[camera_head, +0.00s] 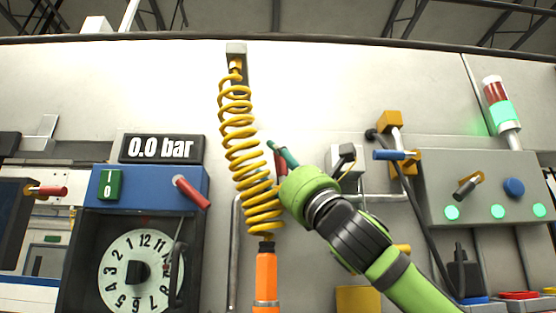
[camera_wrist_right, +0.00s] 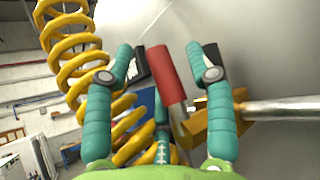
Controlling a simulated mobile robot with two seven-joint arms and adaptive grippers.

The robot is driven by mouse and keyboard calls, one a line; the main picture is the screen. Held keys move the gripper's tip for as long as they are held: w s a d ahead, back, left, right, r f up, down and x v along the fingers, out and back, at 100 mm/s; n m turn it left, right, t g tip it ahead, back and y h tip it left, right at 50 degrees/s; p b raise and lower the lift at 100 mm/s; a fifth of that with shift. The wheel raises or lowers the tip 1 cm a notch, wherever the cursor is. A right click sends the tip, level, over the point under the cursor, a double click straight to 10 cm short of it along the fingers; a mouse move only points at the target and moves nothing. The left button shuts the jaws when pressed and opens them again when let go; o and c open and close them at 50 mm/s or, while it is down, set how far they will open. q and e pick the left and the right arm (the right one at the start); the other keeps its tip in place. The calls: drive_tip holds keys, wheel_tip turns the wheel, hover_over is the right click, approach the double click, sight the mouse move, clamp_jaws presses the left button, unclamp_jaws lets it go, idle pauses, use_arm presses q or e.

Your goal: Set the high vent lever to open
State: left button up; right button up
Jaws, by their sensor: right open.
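A lever with a red handle (camera_wrist_right: 165,75), which I take to be the high vent lever, stands between the spread teal fingers of my right gripper (camera_wrist_right: 160,55) in the right wrist view. The fingers are open, with gaps on both sides of the handle. The handle leans slightly, its lower end by a yellow valve body (camera_wrist_right: 215,122) on a silver pipe. In the head view my right gripper (camera_head: 277,152) is at the wall beside the yellow coil, and only a sliver of the red handle (camera_head: 281,162) shows there. My left gripper is out of view.
A yellow coiled hose (camera_head: 250,157) hangs close left of my right gripper. A blue-topped box (camera_head: 150,182) with a dial and another red lever (camera_head: 192,191) stands further left, under a "0.0 bar" display (camera_head: 161,149). A blue-handled lever (camera_head: 391,155) and a grey panel (camera_head: 475,170) are right.

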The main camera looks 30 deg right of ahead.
drive_tip(key=shift+d, duration=0.1)
clamp_jaws()
drive_tip(key=shift+s+d+f+m+t+h+b, duration=0.1)
drive_tip(key=shift+f+m+t+h+b, duration=0.1)
drive_tip(key=shift+m+h+b, duration=0.3)
drive_tip(key=shift+s+d+f+m+t+h+b, duration=0.1)
drive_tip(key=shift+m+t+h+b, duration=0.1)
drive_tip(key=shift+m+h+b, duration=0.25)
drive_tip(key=shift+r+m+h, duration=0.15)
drive_tip(key=shift+m+h, duration=0.3)
drive_tip(key=shift+m, duration=0.1)
drive_tip(key=shift+r+m+t+h, duration=0.15)
drive_tip(key=shift+m+t+h, duration=0.15)
drive_tip(key=shift+m+h, duration=0.15)
drive_tip(key=shift+d, duration=0.1)
unclamp_jaws()
